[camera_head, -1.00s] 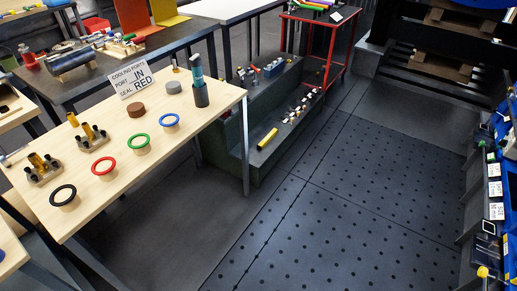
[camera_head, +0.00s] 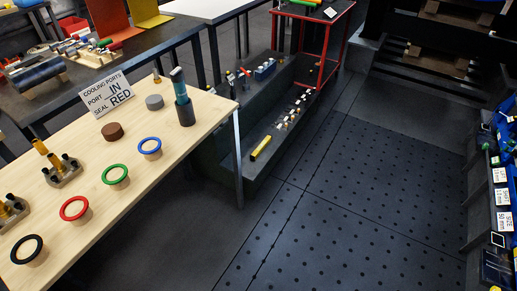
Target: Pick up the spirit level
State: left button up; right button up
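A short yellow bar (camera_head: 260,148) lies on the lower dark step beside the wooden table; it may be the spirit level, but it is too small to be sure. It lies at a slant near the front end of the step, with nothing on top of it. Neither of my grippers shows in the head view.
The wooden table (camera_head: 120,205) holds ring seals on stands, a sign (camera_head: 108,93) and a dark cup (camera_head: 185,114). The dark stepped unit (camera_head: 222,166) carries several small parts. A red-framed cart (camera_head: 328,58) stands behind. Blue bins (camera_head: 502,222) line the right. The perforated floor (camera_head: 350,215) is clear.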

aim_at(265, 142)
jog(key=i+u, duration=0.1)
jog(key=u, duration=0.25)
jog(key=l+u, duration=0.15)
jog(key=u, duration=0.2)
jog(key=i+l+u, duration=0.1)
jog(key=u, duration=0.25)
jog(key=i+l+u, duration=0.2)
jog(key=l+u, duration=0.2)
jog(key=l, duration=0.5)
jog(key=l+u, duration=0.45)
jog(key=l, duration=0.5)
